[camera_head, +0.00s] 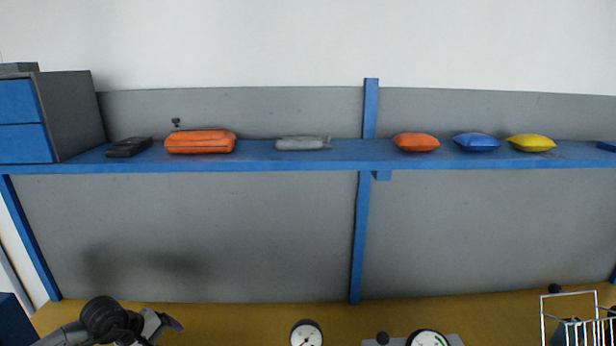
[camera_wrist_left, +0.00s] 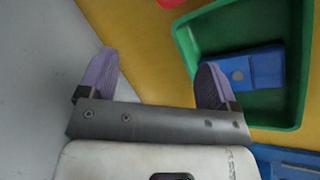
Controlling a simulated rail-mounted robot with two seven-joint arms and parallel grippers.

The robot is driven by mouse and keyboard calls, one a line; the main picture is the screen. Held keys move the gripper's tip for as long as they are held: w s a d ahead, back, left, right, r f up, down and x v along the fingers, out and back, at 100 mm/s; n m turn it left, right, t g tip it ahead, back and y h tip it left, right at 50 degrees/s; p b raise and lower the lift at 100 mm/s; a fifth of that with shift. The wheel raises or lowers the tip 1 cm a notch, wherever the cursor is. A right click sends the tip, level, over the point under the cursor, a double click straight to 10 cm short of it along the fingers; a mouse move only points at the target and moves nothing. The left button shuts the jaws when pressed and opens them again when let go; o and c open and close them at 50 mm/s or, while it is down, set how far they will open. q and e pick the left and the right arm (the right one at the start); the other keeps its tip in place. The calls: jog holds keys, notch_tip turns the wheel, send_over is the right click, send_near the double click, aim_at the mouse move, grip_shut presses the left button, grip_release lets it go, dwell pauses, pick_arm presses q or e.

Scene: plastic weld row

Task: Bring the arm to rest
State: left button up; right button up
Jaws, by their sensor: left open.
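My left gripper (camera_wrist_left: 155,85) is open, with its two purple-grey fingers wide apart and nothing between them in the left wrist view. It hangs over the edge of the yellow bench top (camera_wrist_left: 140,40). In the head view my left arm comes in at the lower left, and part of the left gripper (camera_head: 165,325) shows low over the bench. My right gripper is not in view.
A green tray (camera_wrist_left: 187,45) holding a blue block (camera_wrist_left: 240,70) lies beside the fingers. A blue shelf (camera_head: 270,165) carries an orange case (camera_head: 200,142), coloured pouches and a drawer unit (camera_head: 25,120). Gauges (camera_head: 306,334) and a wire rack (camera_head: 575,318) stand at the front.

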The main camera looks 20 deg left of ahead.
pick_arm(q)
jog(key=w+d+r+n+t+h, duration=0.2)
jog(key=w+d+r+n+t, duration=0.1)
jog(key=r+n+t, duration=0.3)
jog(key=w+d+r+n+t+h, duration=0.3)
jog(key=d+r+n, duration=0.1)
jog(key=r+n, duration=0.25)
notch_tip(320, 180, up, 14)
jog(key=s+a+n+t+y+p, duration=0.15)
jog(key=n+t+y, duration=0.9)
jog(key=n, duration=1.45)
jog(key=s+d+f+n+g+y+p, duration=0.2)
jog(key=s+d+f+n+g+p, duration=0.5)
jog(key=s+d+n+g+p, duration=0.6)
jog(key=s+d+r+n+g+h+p, duration=0.1)
jog(key=s+d+r+n+g+p, duration=0.1)
jog(key=s+p, duration=0.5)
jog(key=s+d+r+n+g+h+p, duration=0.2)
jog(key=s+p, duration=0.5)
jog(key=p, duration=0.4)
jog(key=s+d+r+n+g+h+p, duration=0.2)
jog(key=s+d+r+g+p, duration=0.2)
jog(key=s+p, duration=0.3)
jog(key=p, duration=0.3)
jog(key=shift+d+r, duration=0.15)
jog(key=shift+d, duration=0.25)
